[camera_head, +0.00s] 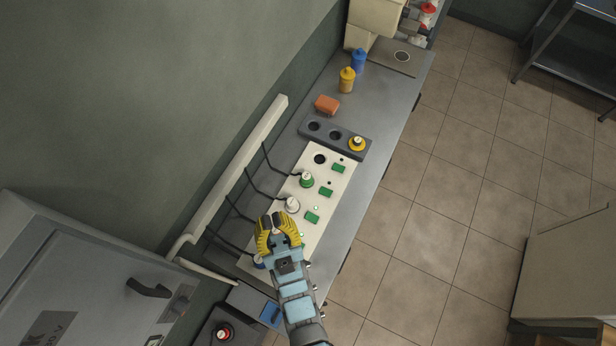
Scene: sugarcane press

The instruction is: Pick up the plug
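Several round plugs sit along a white socket panel (327,207) on the metal counter. A green-ringed plug (307,180) and a white plug (292,204) show clearly, each with a dark cable. A blue plug (258,262) shows partly beside my gripper at the lower end. My gripper (273,222), with yellow fingers, is over the panel's lower part, just below the white plug. It hides what lies beneath, and I cannot tell whether it holds anything.
The panel's top socket (319,159) is empty. A cable duct (240,163) runs along the wall. A grey cabinet (90,285) is at lower left.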

